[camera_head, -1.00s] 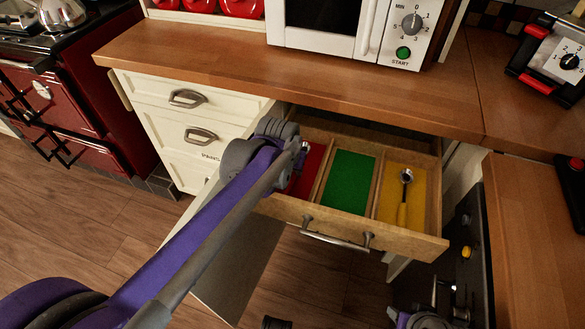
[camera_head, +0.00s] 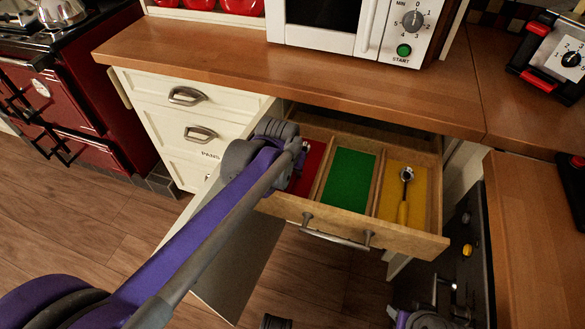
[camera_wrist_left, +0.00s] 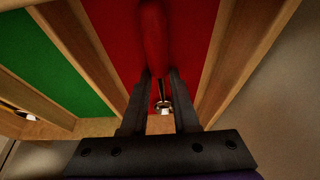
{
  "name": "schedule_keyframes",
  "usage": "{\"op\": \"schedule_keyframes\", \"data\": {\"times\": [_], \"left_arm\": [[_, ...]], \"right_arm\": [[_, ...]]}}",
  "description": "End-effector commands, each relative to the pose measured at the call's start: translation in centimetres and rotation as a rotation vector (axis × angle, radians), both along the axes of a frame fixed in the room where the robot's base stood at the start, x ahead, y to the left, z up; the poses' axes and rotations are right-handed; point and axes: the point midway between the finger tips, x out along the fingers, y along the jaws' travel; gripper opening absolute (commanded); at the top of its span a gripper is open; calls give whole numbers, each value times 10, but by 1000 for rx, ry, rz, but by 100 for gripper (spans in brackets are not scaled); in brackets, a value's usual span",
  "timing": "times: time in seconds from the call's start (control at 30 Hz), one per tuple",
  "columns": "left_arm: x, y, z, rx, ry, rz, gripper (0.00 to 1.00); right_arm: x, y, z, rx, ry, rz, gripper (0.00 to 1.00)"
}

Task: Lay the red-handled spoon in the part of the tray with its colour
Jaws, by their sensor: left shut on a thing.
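The red-handled spoon (camera_wrist_left: 155,40) is between the fingers of my left gripper (camera_wrist_left: 160,76) in the left wrist view. Its red handle runs up past the fingertips, and its metal part shows between the fingers. Behind it is the red part (camera_wrist_left: 198,30) of the tray. In the head view my left gripper is over the red part (camera_head: 312,160), at the left of the open drawer, and my own wrist hides the fingers and most of the spoon. I cannot tell whether the spoon touches the floor of that part. My right gripper's fingers do not show.
The green part (camera_head: 348,182) of the tray is empty. The yellow part (camera_head: 391,178) holds a yellow-handled spoon (camera_head: 403,211). Wooden dividers separate the parts. The worktop (camera_head: 300,78) overhangs the back of the drawer, with a microwave (camera_head: 345,40) above.

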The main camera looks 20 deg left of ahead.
Motion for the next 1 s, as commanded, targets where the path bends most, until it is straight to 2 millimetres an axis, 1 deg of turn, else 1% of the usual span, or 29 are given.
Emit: {"op": "schedule_keyframes", "data": {"times": [0.1, 0.13, 0.3, 0.5, 0.57, 0.7, 1.0], "left_arm": [[0, 0, 0, 0, 0, 0, 0], [0, 0, 0, 0, 0, 0, 33], [0, 0, 0, 0, 0, 0, 63], [0, 0, 0, 0, 0, 0, 63], [0, 0, 0, 0, 0, 0, 72], [0, 0, 0, 0, 0, 0, 97], [0, 0, 0, 0, 0, 0, 98]], "right_arm": [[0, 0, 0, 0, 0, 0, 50], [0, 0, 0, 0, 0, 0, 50], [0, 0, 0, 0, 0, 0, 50], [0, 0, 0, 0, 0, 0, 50], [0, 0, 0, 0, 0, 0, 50], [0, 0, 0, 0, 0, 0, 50], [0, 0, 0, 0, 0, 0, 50]]}}
